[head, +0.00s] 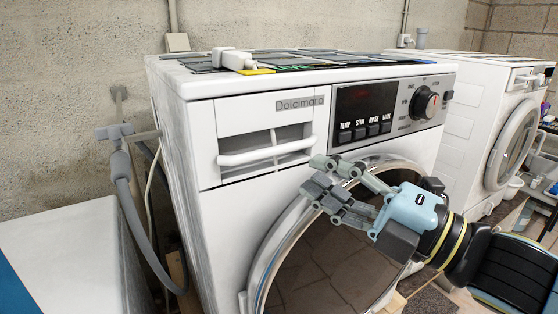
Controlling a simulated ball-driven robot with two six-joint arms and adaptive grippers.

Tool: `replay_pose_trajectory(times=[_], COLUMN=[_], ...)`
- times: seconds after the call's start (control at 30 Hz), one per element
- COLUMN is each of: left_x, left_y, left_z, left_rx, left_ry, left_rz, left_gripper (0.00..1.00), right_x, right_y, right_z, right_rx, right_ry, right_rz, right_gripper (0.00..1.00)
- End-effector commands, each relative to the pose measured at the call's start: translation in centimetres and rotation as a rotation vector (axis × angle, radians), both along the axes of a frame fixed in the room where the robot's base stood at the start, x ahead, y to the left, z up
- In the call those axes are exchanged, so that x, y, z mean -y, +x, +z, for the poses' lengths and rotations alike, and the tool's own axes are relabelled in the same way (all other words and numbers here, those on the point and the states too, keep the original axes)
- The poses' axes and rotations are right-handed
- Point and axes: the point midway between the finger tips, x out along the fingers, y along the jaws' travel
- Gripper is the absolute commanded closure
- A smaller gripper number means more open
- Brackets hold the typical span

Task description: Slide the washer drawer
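The washer (195,130) is a white front-loader marked Dolcimara. Its drawer (240,118) is at the upper left of the front, with a recess and a white bar handle (262,153) across it. The drawer front looks flush with the washer's face. My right gripper (314,173) is in front of the round door's upper rim, with its grey fingers pointing left toward the handle. The fingers are spread apart with nothing between them. The fingertips are just right of the handle's right end and look apart from it. My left gripper is not in view.
The control panel (385,108) with buttons and a knob is right of the drawer. Flat dark items and a white object (232,59) lie on top. A grey hose (124,165) hangs at left by a white surface (60,255). A second washer (475,110) stands at right.

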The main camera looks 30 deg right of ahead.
Motion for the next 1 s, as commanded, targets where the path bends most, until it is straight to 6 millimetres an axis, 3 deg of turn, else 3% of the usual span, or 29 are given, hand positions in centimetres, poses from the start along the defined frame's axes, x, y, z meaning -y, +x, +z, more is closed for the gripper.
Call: replay_pose_trajectory(times=[0.27,0.5,0.7,0.97,1.0], left_x=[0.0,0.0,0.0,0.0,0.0], left_y=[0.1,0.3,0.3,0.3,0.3], left_z=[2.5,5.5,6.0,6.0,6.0], left_rx=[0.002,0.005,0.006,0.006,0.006], left_ry=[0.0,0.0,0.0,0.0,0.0], left_rz=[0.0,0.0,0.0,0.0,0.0], left_gripper=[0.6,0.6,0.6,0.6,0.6], right_x=[-1.0,-2.5,-3.1,-3.2,-3.2], right_y=[2.2,5.6,6.8,6.9,6.9], right_z=[0.8,1.6,1.5,1.3,1.3], right_rx=[-0.007,-0.006,-0.007,-0.008,-0.008], right_ry=[0.003,0.005,0.002,0.002,0.002], right_rz=[-0.004,-0.004,-0.002,-0.001,-0.001], right_gripper=[0.77,0.77,0.77,0.77,0.81])
